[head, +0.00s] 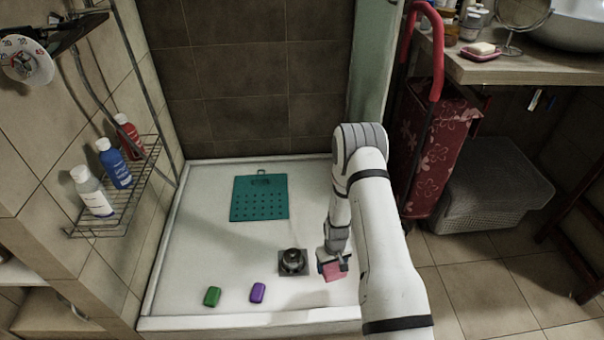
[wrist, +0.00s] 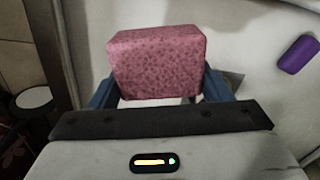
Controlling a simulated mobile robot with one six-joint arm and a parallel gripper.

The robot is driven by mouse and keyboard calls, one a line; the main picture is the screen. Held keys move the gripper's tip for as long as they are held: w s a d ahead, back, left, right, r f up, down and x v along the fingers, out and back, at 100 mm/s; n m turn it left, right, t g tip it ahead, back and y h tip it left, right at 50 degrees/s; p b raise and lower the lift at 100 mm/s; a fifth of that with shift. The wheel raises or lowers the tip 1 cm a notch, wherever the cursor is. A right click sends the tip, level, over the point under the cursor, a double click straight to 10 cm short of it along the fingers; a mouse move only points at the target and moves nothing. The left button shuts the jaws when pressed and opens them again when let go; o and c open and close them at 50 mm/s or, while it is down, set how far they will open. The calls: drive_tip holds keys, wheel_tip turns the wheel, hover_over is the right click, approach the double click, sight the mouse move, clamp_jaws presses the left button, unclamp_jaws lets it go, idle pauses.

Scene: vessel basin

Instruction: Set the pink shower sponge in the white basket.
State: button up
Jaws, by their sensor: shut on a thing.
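The pink shower sponge (head: 333,272) is a speckled pink block over the front right of the shower tray. My gripper (head: 334,262) is shut on it; in the wrist view the sponge (wrist: 157,58) sits between the blue fingers of my gripper (wrist: 158,88). Whether the sponge touches the tray is hard to tell. The white basket (head: 490,185) looks pale grey, with a woven side, and stands on the floor under the counter at the right, outside the shower. Its inside is not visible. My arm stands between the sponge and the basket in the head view.
The shower tray (head: 190,245) has a raised rim. On it lie a teal mat (head: 259,198), a drain (head: 293,262), a green bar (head: 212,297) and a purple bar (head: 258,292). A red floral bag (head: 432,150) on a red frame stands beside the basket. The counter (head: 530,65) overhangs it.

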drive_tip(key=w+r+m, duration=0.1)
drive_tip(key=w+r, duration=0.1)
drive_tip(key=r, duration=0.7)
drive_tip(key=w+r, duration=0.2)
drive_tip(key=r, duration=0.8)
drive_tip(key=s+r+m+p, duration=0.1)
drive_tip(key=s+r+p, duration=0.1)
drive_tip(key=r+p, duration=1.1)
drive_tip(key=s+r+p, duration=0.3)
drive_tip(key=r+p, duration=1.1)
drive_tip(key=r, duration=0.6)
drive_tip(key=shift+d+m, duration=0.15)
drive_tip(key=shift+m, duration=0.25)
